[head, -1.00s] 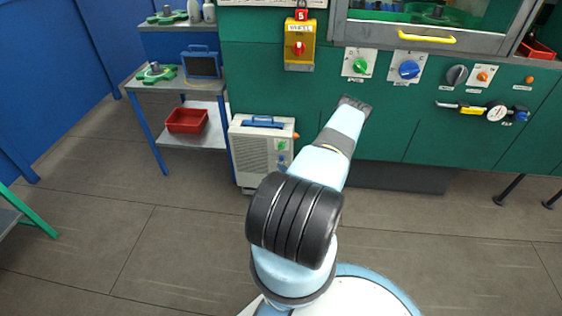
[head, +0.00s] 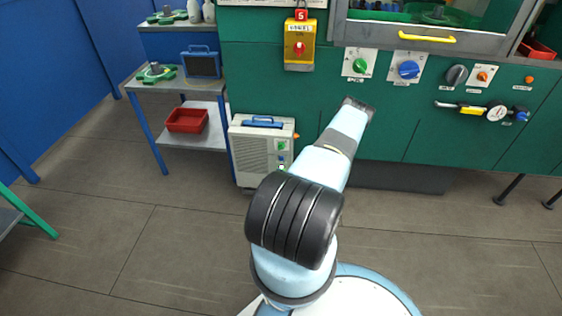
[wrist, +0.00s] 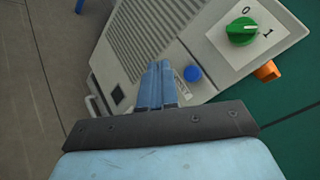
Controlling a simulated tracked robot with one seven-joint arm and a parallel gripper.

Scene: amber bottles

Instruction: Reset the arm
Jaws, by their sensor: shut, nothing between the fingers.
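My arm rises from my base at the bottom of the head view and reaches up and to the right, towards the green machine front. The head view does not show my fingers. In the wrist view my gripper (wrist: 157,68) has its two blue fingers side by side, shut and empty. Beyond the fingers in that view is a light grey box (wrist: 130,45) with vents, a blue button (wrist: 192,74) and a green 0/1 knob (wrist: 241,31). The grey box also stands on the floor in the head view (head: 258,155).
The green machine front (head: 400,125) carries a green knob (head: 360,66), a blue knob (head: 409,69) and a yellow switch box (head: 299,42). A side table with a red bin (head: 187,120) stands at left. The grey floor (head: 170,250) is open at left and right of my base.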

